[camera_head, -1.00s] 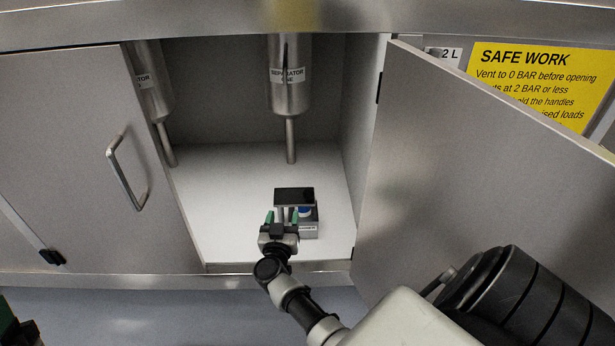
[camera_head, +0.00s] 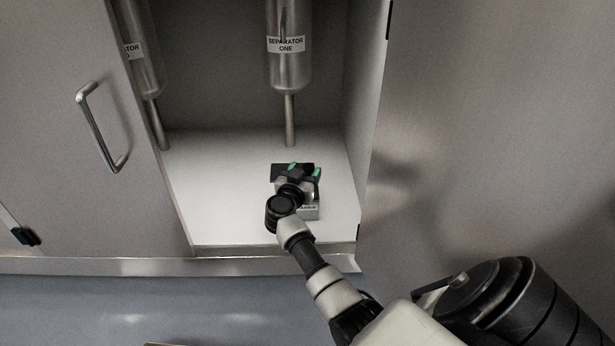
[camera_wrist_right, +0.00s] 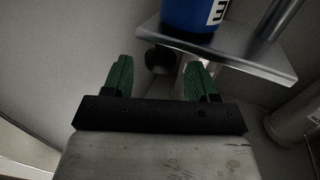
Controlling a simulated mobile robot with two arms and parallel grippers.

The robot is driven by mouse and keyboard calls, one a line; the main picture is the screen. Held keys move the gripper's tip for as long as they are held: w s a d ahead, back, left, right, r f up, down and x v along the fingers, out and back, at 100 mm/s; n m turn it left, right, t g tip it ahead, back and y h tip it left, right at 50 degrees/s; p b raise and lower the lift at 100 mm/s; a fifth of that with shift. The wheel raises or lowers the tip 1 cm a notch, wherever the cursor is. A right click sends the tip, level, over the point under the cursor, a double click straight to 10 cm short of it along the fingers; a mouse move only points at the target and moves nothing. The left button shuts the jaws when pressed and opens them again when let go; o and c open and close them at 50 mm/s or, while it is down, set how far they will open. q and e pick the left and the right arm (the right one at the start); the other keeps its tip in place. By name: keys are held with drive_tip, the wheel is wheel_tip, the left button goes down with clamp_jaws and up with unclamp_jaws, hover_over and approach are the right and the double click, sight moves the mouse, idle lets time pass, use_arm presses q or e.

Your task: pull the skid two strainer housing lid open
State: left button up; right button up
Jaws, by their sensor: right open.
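Contact with the knob is unclear. My left gripper is out of view.
A steel vessel labelled SEPARATOR ONE (camera_head: 288,60) hangs above and behind the housing. Another vessel (camera_head: 143,60) hangs at left. The cabinet door with a handle (camera_head: 102,128) is at left, and a large steel panel (camera_head: 470,130) is at right. The floor left of the housing is clear.

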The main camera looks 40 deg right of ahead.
drive_tip(key=shift+b+x, duration=0.35)
drive_tip(key=shift+x, duration=0.65)
drive_tip(key=shift+a, duration=0.1)
clamp_jaws()
